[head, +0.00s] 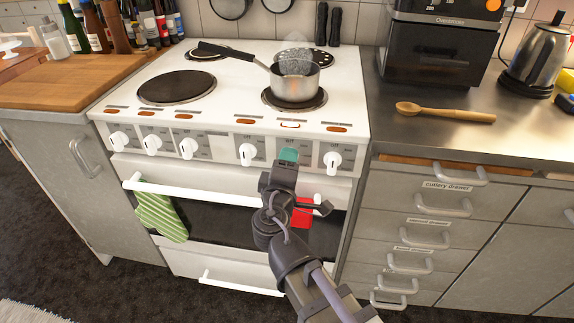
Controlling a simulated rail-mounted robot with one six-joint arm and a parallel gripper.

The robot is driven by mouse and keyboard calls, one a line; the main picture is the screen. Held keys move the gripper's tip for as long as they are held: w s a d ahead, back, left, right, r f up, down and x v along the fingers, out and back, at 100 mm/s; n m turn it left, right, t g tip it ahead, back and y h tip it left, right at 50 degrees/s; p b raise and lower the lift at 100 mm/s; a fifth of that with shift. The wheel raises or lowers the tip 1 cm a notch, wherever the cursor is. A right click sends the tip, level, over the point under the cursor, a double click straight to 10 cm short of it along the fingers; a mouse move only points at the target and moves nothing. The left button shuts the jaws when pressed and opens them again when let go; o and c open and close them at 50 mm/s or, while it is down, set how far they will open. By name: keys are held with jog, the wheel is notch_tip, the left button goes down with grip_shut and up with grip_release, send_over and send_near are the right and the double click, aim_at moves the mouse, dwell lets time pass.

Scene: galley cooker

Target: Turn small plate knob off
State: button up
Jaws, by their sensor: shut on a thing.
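The white cooker (225,110) has a row of white knobs along its front panel. My gripper (288,156), with teal fingertips, is against this panel between the white knob (248,152) on its left and the far-right knob (332,160). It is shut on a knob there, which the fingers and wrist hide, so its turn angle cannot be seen. The marker above it (290,125) looks paler than the other orange ones. A steel saucepan (296,82) stands on the front right plate (294,100), with pale bubbles or steam above it.
The front left plate (177,87) is bare. A green striped towel (160,215) hangs on the oven handle (190,192), and a red cloth (303,212) shows behind my wrist. A wooden spoon (445,112) lies on the right counter. Drawer handles (442,207) stick out at the right.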

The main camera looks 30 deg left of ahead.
jog(key=shift+n, duration=0.7)
jog(key=o, duration=0.9)
jog(key=shift+o, duration=0.2)
